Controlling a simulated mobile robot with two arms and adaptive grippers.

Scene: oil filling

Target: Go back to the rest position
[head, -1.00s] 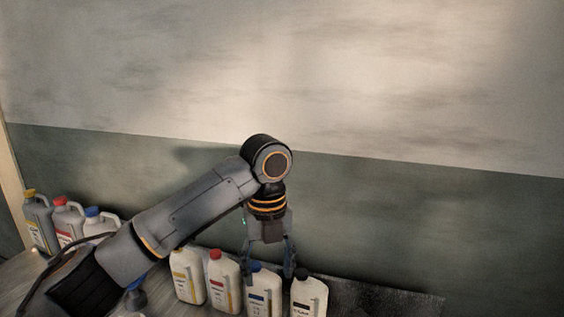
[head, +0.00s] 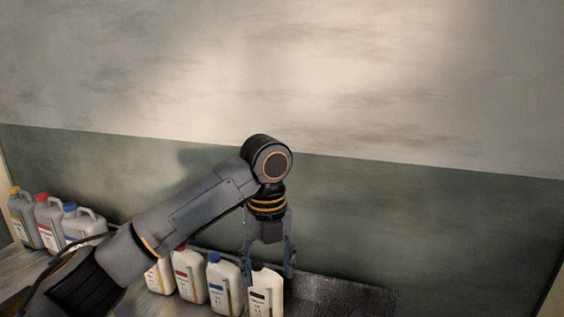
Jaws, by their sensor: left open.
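My left gripper (head: 268,274) points down at the lower middle of the head view, its two fingers spread apart. The white bottle with a dark cap (head: 266,297) shows between and below the fingers. I cannot tell from this view whether they touch it. To its left stand white bottles with a blue cap (head: 226,287), a red cap (head: 190,277) and a mostly hidden one (head: 160,277) behind my arm. My right gripper is not in view.
Three grey jugs with yellow (head: 24,222), red (head: 49,222) and blue (head: 83,229) caps stand at the far left. A wall (head: 420,220) rises behind the surface. A dark mat-like area (head: 340,297) right of the bottles is clear.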

